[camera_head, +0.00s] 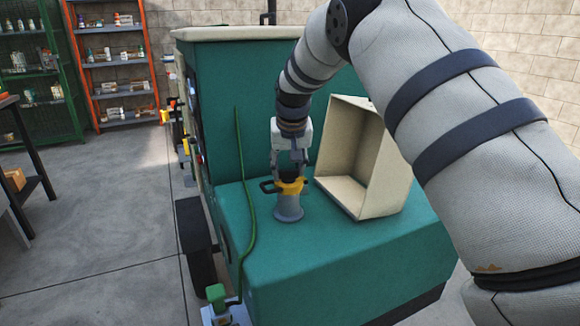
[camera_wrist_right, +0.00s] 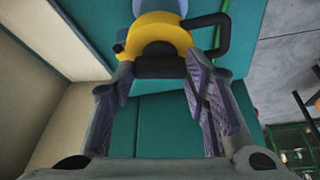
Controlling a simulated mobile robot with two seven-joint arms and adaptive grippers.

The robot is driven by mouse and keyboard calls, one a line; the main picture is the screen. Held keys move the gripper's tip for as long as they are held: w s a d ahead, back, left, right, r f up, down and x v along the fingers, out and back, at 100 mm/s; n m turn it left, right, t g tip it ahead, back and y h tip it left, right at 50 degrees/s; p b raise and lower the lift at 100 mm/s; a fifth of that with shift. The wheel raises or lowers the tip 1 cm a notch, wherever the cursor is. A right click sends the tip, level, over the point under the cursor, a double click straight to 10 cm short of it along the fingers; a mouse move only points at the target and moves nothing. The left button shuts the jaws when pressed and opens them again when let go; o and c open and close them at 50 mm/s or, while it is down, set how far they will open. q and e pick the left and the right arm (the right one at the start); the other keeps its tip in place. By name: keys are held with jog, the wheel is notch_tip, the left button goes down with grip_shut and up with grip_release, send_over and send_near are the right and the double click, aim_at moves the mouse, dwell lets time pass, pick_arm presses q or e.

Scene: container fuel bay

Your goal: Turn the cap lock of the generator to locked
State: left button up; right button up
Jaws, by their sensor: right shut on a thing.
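The green generator (camera_head: 330,265) stands in the middle of the head view. A grey filler neck (camera_head: 288,209) rises from its lower deck, with the yellow cap lock (camera_head: 291,187) on top and a dark handle out to its left. My right gripper (camera_head: 290,165) is above the neck, shut on the cap lock. The right wrist view shows the yellow cap lock (camera_wrist_right: 158,33) with a dark piece between the fingertips (camera_wrist_right: 158,70), and its dark handle (camera_wrist_right: 212,35) out to the right. The fingers partly hide the lock; I cannot read its lock position. My left gripper is not in view.
An open beige box (camera_head: 365,160) stands on the deck just right of the lock. A thin green hose (camera_head: 246,205) runs down the left side. An orange shelf (camera_head: 118,60) stands at the back left. The floor (camera_head: 110,225) left of the generator is clear.

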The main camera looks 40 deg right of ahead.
jog(key=m, duration=0.3)
jog(key=shift+w+f+g+h, duration=0.1)
jog(key=shift+f+g+h, duration=0.1)
jog(key=shift+g+h, duration=0.2)
jog(key=m, duration=0.1)
jog(key=m+g+b, duration=0.1)
jog(key=m, duration=0.1)
jog(key=shift+w+a+f+m+h+b, duration=0.1)
jog(key=shift+a+f+m+h+b, duration=0.05)
jog(key=shift+m+h+b, duration=0.2)
jog(key=m+g+b, duration=0.1)
jog(key=m, duration=0.1)
jog(key=m+g+b, duration=0.1)
jog(key=m, duration=0.2)
jog(key=shift+w+h, duration=0.1)
jog(key=shift+h, duration=0.15)
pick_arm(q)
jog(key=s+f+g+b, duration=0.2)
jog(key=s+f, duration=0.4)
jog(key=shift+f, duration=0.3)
pick_arm(e)
jog(key=shift+m+g, duration=0.7)
jog(key=shift+m, duration=0.75)
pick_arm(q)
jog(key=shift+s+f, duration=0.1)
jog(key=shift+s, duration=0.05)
pick_arm(e)
jog(key=shift+r, duration=0.25)
jog(key=o, duration=1.1)
jog(key=shift+o, duration=0.2)
